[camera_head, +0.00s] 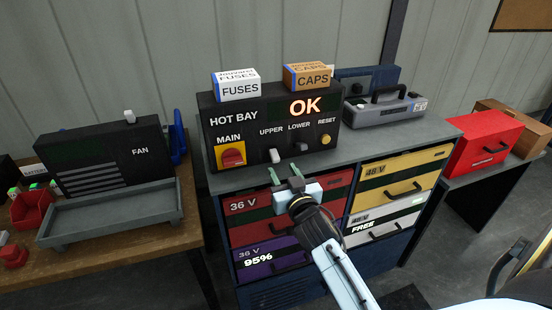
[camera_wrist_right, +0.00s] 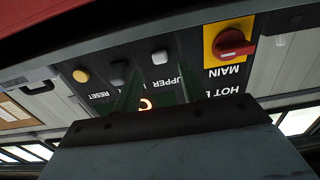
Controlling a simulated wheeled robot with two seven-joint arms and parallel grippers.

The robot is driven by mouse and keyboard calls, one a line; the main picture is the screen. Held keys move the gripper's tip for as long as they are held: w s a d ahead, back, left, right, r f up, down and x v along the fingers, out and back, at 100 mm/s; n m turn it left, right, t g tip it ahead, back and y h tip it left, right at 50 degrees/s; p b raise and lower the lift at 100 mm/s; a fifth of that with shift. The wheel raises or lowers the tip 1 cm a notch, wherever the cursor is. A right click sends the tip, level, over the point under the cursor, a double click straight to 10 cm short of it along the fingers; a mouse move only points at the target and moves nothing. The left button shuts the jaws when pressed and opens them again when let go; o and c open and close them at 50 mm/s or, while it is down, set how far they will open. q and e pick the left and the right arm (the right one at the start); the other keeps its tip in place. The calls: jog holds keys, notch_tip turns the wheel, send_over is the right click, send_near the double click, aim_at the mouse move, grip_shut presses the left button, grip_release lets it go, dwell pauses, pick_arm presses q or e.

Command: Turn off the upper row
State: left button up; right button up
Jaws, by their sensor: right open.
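The black HOT BAY panel (camera_head: 212,138) stands on the cabinet, with a lit red "OK" display (camera_head: 305,106). Below the UPPER label is a pale toggle (camera_head: 274,156); it also shows in the wrist view (camera_wrist_right: 160,57). Below LOWER is a greyer toggle (camera_head: 301,147), also in the wrist view (camera_wrist_right: 118,68). I cannot tell either toggle's position for sure. My right gripper (camera_head: 287,172) is open and empty, just in front of and below the two toggles, apart from them. Its green fingers point at the panel. My left gripper is not in view.
The red MAIN knob (camera_head: 232,156) on yellow is left of the toggles; the yellow RESET button (camera_head: 325,139) is right. FUSES (camera_head: 238,88) and CAPS (camera_head: 307,76) boxes sit on top. Battery drawers (camera_head: 398,172) lie below. A grey charger case (camera_head: 385,108) stands right.

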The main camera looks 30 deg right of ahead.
aim_at(277, 161)
jog(key=x, duration=0.4)
jog(key=shift+w, duration=0.35)
jog(key=shift+x, duration=0.85)
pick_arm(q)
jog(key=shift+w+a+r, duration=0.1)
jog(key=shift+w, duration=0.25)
